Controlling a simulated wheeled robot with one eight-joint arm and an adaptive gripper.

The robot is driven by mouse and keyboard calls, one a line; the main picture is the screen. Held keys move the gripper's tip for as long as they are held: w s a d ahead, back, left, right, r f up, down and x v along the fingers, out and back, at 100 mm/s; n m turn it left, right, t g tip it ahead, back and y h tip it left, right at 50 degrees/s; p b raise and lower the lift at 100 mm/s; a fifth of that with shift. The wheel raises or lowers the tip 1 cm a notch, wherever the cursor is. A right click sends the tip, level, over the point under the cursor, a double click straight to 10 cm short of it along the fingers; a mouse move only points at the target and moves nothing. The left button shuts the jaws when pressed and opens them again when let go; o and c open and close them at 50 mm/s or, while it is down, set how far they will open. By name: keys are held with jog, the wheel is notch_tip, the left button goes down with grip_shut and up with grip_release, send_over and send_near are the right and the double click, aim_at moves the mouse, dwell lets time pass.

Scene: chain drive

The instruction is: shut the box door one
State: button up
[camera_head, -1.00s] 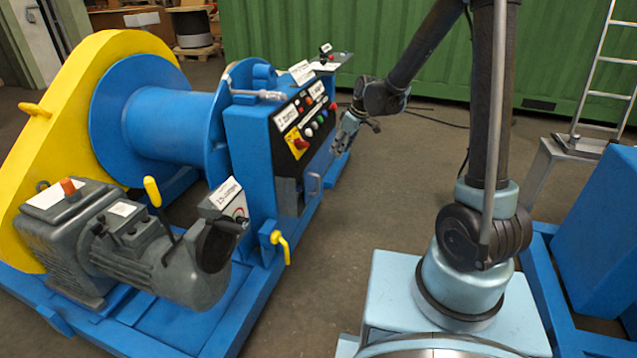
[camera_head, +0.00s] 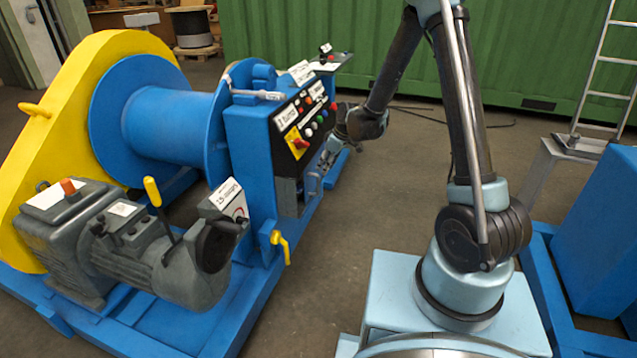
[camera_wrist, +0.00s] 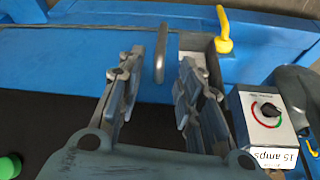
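The blue control cabinet (camera_head: 250,150) has a small grey box (camera_head: 288,197) low on its front, under the button panel. A metal bar handle (camera_head: 314,183) stands out in front of it; the handle also shows in the wrist view (camera_wrist: 160,55). I cannot clearly make out the door's edges or how far open it is. My gripper (camera_head: 324,160) is beside the cabinet front, just above the handle. In the wrist view my gripper (camera_wrist: 165,70) is open, its two fingers apart, with the handle in the gap near the fingertips. I cannot see either finger touching it.
A yellow lever (camera_head: 281,245) sticks out low on the cabinet side. A grey knob box (camera_wrist: 268,118) is right of my fingers in the wrist view. The button panel (camera_head: 303,122) is close above. Floor (camera_head: 385,185) between the winch and my base is clear.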

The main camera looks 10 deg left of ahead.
aim_at(318, 178)
jog(key=shift+x, duration=4.9)
grip_shut()
